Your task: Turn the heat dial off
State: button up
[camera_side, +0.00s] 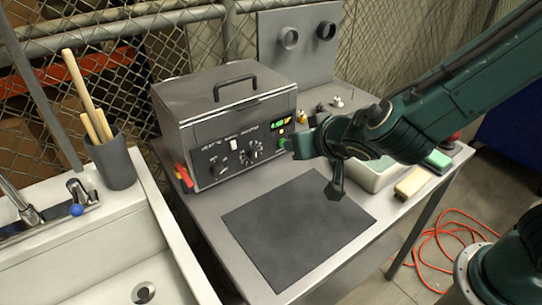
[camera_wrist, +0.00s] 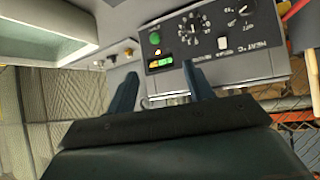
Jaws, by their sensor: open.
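The grey metal tank unit (camera_side: 225,115) stands at the back of the table, its dark control panel facing forward. The heat dial (camera_side: 216,159) is a small black knob at the panel's left, and it also shows at the top right of the wrist view (camera_wrist: 243,11). I cannot make out its exact setting. My gripper (camera_side: 312,167) is open and empty in front of the panel's right end, well to the right of the heat dial. In the wrist view its two fingers (camera_wrist: 158,86) stand apart, near the lit display.
A second dial with tick marks (camera_wrist: 195,28), a white switch (camera_wrist: 222,43), a green button (camera_wrist: 154,38) and a lit display (camera_wrist: 160,62) share the panel. A dark mat (camera_side: 295,225) lies clear in front. A basin (camera_side: 375,173) stands at right.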

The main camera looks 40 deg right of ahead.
aim_at(220, 173)
jog(key=a+f+n+t+y, duration=0.1)
jog(key=a+f, duration=0.2)
jog(key=a, duration=0.4)
jog(key=a+f+n+t+y, duration=0.1)
jog(key=a+f+n+t, duration=0.1)
jog(key=a, duration=0.4)
jog(key=shift+s+a+f+t+y, duration=0.25)
jog(key=shift+a+f+t+y, duration=0.1)
jog(key=shift+f+y, duration=0.1)
jog(key=shift+w, duration=0.15)
jog(key=x, duration=1.3)
jog(key=shift+w+d+f, duration=0.1)
jog(key=shift+w+f, duration=0.1)
jog(key=c, duration=1)
